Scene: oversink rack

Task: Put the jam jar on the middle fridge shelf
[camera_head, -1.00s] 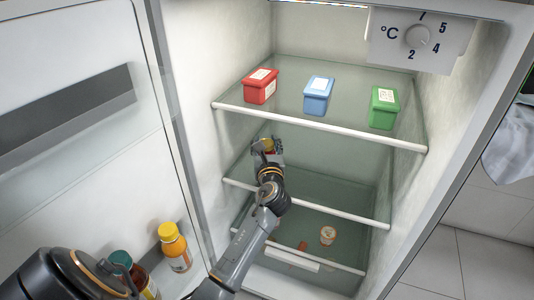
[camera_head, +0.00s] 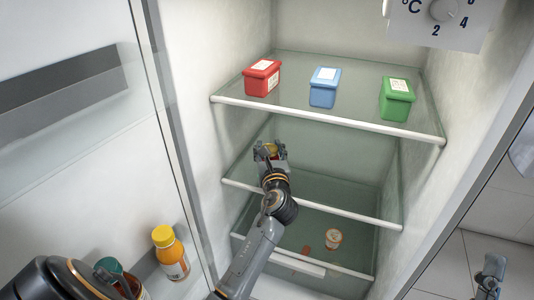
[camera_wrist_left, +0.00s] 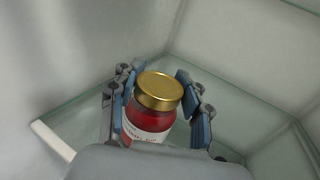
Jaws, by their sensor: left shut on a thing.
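The jam jar is red with a gold lid and a white label, seen best in the left wrist view (camera_wrist_left: 155,110). My left gripper (camera_head: 268,151) is shut on the jar, with its blue-padded fingers on either side of it. The jar is upright or nearly so. In the head view the gripper and jar are inside the fridge, at the left part of the middle shelf (camera_head: 330,205), below the top shelf. Whether the jar's base touches the glass is hidden. My right gripper (camera_head: 490,280) shows at the lower right, outside the fridge; its fingers are unclear.
Red (camera_head: 262,78), blue (camera_head: 324,87) and green (camera_head: 397,99) tubs stand on the top shelf (camera_head: 330,119) above. A small jar (camera_head: 333,238) stands on the level below. The middle shelf's right part is clear.

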